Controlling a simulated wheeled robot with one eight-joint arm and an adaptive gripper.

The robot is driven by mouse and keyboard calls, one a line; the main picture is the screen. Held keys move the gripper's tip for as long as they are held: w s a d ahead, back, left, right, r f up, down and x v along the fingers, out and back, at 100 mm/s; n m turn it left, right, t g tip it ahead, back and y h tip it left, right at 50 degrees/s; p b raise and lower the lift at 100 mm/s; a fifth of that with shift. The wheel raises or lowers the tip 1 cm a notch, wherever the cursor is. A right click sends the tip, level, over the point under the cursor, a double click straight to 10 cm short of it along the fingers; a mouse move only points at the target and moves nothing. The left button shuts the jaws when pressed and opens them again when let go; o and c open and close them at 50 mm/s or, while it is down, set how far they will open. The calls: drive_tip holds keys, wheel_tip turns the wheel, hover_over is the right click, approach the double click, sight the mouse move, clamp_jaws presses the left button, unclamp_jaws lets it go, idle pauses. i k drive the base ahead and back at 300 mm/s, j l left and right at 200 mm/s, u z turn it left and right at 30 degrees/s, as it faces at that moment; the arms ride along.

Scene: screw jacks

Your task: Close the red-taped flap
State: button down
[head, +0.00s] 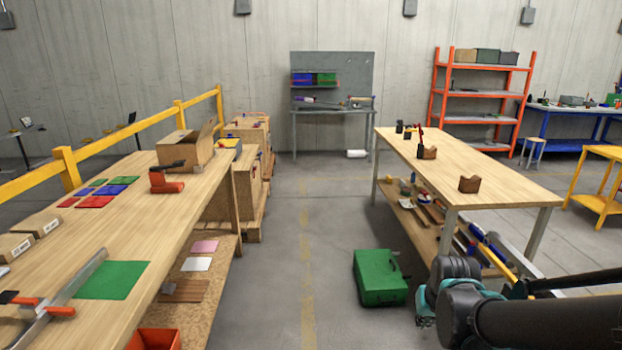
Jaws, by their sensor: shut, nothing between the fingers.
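An open cardboard box (187,153) stands at the far end of the long wooden table on the left. One of its flaps (207,129) stands up and leans outward at the right side. The other flaps and the inside are too small to make out clearly. I cannot see red tape on any flap from here. My folded arm shows at the lower right, far from the box, but I cannot make out my gripper's fingers.
Stacked cartons (247,178) stand behind that table. A green case (380,277) sits on the floor near the right table (440,160). The aisle (305,220) between the tables is clear.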

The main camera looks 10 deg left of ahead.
sight(206, 128)
drive_tip(key=i+u, duration=0.85)
drive_tip(key=i+l+u, duration=0.4)
drive_tip(key=j, duration=0.1)
